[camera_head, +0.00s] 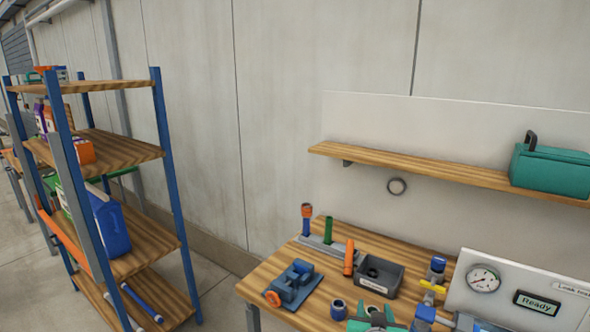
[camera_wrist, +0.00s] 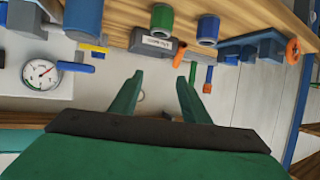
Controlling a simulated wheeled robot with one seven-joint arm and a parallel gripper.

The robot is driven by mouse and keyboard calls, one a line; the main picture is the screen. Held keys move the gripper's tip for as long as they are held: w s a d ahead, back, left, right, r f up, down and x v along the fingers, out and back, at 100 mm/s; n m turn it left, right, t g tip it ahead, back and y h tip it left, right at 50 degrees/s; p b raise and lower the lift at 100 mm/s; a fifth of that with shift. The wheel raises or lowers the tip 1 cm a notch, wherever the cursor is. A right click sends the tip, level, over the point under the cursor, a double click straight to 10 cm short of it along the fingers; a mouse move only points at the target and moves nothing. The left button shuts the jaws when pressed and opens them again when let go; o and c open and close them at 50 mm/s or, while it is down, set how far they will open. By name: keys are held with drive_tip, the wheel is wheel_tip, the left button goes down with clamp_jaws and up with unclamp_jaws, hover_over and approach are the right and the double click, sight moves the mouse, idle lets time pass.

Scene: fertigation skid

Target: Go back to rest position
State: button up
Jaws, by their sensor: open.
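My gripper (camera_wrist: 160,82) shows in the wrist view with its two green fingers apart and nothing between them. The wrist picture is upside down, with the bench's things at its top. The gripper points toward the pale wall panel, in front of the bench. In the head view, green parts at the bottom edge look like my gripper (camera_head: 372,320), mostly cut off by the frame.
The workbench (camera_head: 262,284) carries a blue vise (camera_head: 293,284), a grey bin (camera_head: 378,276), pipe fittings and a gauge panel (camera_head: 483,279). A wall shelf (camera_head: 420,170) holds a teal toolbox (camera_head: 550,170). A blue-post rack (camera_head: 165,130) stands left, with floor between.

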drive_tip(key=s+a+f+n+y, duration=0.1)
drive_tip(key=s+a+f, duration=0.6)
drive_tip(key=s+f, duration=0.3)
drive_tip(key=s+a+f, duration=0.6)
drive_tip(key=s+f, duration=0.3)
drive_tip(key=s, duration=0.1)
drive_tip(key=s+a+r+n+t+y, duration=0.1)
drive_tip(key=s+a+r, duration=0.1)
drive_tip(key=s, duration=1.1)
drive_tip(key=s+a+r+n+t+y, duration=0.1)
drive_tip(key=s+a, duration=0.4)
drive_tip(key=s, duration=0.9)
drive_tip(key=shift+a+r+y, duration=0.2)
drive_tip(key=shift+r+y, duration=0.1)
drive_tip(key=shift+r, duration=0.15)
drive_tip(key=shift+c, duration=1.1)
drive_tip(key=shift+s, duration=0.15)
